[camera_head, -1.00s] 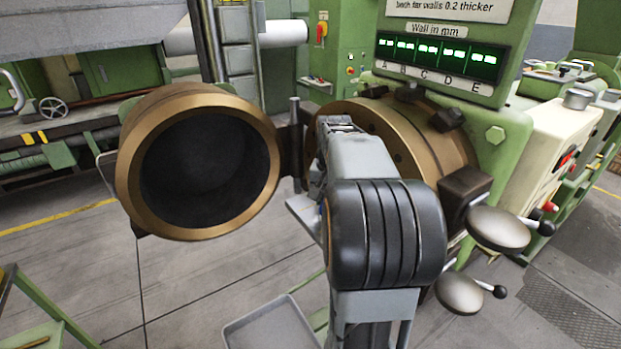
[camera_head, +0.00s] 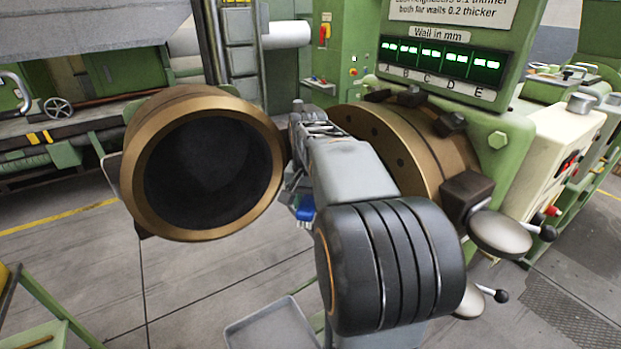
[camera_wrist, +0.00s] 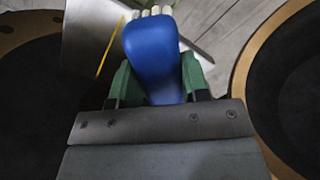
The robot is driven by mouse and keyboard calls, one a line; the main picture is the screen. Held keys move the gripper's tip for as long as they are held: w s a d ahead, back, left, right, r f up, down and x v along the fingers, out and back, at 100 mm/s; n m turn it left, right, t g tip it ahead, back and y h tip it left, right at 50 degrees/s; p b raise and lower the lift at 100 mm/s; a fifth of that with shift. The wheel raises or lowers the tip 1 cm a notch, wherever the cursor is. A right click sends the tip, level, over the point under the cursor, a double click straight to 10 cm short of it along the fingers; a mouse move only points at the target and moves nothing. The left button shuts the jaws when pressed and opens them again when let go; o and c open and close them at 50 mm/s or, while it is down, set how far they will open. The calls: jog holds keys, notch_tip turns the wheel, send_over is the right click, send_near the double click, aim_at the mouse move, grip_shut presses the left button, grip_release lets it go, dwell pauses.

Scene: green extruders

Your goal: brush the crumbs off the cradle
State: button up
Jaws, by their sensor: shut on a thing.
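My gripper (camera_wrist: 157,78) is shut on a blue brush handle (camera_wrist: 152,45), between two green fingers in the wrist view. Pale bristle tufts (camera_wrist: 152,10) show beyond the handle at the top edge. In the head view a bit of the blue brush (camera_head: 305,207) shows below my wrist, between the open brass ring and the machine face. A pale grey surface (camera_wrist: 88,38) lies beyond the brush in the wrist view, with a thin yellow line beside it. I cannot tell whether it is the cradle. No crumbs can be made out.
A hollow brass-rimmed cylinder (camera_head: 147,205) stands open at left. The round brass machine face (camera_head: 375,130) is close at right, with dark clamps and grey handwheels (camera_head: 498,232). A grey tray (camera_head: 270,328) is low in front. Open floor lies at left.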

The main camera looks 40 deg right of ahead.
jog(key=shift+r+p, duration=1.95)
jog(key=shift+r, duration=0.7)
